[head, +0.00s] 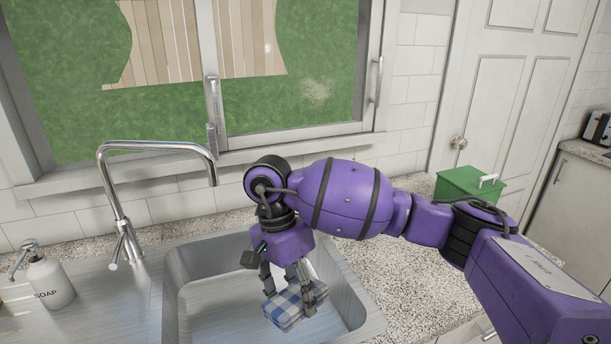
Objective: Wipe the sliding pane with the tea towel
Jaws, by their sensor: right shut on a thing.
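The tea towel (283,312) is folded, blue and white checked, and sits low inside the sink basin. My right gripper (290,294) points down into the basin and is shut on the tea towel. The sliding pane (300,90) is part of the window behind the sink, with a grey frame and a handle on its right side. A pale smudge (317,91) shows on the pane at its right. My left gripper is not in view.
A tall chrome tap (152,146) arches over the left of the sink (172,290). A soap bottle (48,281) stands at the left. A green box (468,187) stands on the speckled counter at the right. A toaster (599,127) is at the far right.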

